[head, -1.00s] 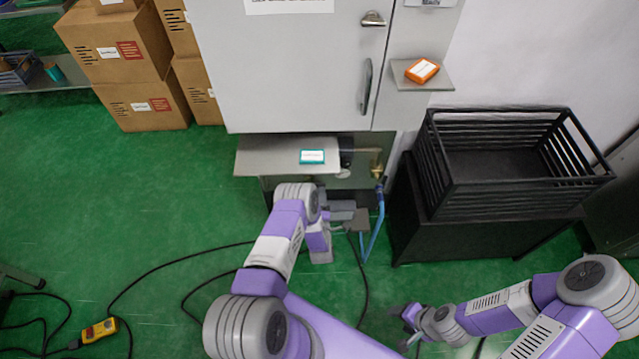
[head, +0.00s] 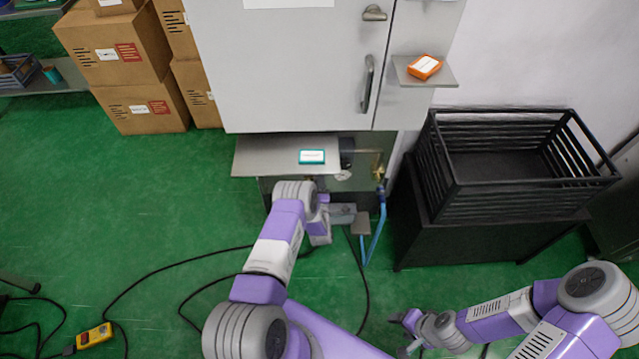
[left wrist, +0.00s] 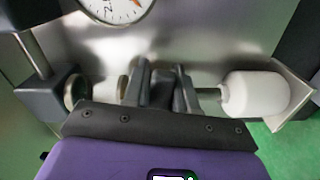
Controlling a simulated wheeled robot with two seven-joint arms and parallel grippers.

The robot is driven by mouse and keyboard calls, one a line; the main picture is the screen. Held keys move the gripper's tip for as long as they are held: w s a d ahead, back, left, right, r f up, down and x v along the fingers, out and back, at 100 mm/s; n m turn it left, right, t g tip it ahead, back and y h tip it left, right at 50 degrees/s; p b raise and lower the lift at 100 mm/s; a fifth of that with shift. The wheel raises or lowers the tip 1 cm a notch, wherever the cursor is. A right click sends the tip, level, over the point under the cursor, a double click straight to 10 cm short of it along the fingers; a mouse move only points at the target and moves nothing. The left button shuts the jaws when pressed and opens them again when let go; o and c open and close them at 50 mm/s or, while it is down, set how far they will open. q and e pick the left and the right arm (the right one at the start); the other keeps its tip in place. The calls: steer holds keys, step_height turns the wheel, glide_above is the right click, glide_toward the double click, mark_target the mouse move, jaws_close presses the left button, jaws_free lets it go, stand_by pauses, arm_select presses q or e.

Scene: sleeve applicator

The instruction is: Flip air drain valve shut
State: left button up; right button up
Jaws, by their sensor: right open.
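My left gripper (head: 344,212) is low in front of the cabinet, under the small steel shelf, beside the piping with the blue hose. A brass fitting (head: 377,173) shows above the blue hose (head: 378,235). My right gripper (head: 405,321) is open and empty, low over the floor.
A round gauge (left wrist: 117,6) is just above the fingers. The steel shelf (head: 265,155) with a teal-edged box (head: 312,156) overhangs the left gripper. A black crate (head: 500,195) on a dark stand is to the right. Cables cross the green floor.

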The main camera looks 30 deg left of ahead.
arm_select(q)
jaws_close()
steer(key=shift+d+r+n, duration=0.1)
steer(key=shift+r+n, duration=0.25)
steer(key=shift+n, duration=0.85)
steer(key=shift+o, duration=2.3)
jaws_free()
steer(key=p+v, duration=0.2)
steer(key=v, duration=0.5)
steer(key=shift+s+p, duration=0.25)
steer(key=shift+p, duration=0.1)
steer(key=shift+d, duration=0.15)
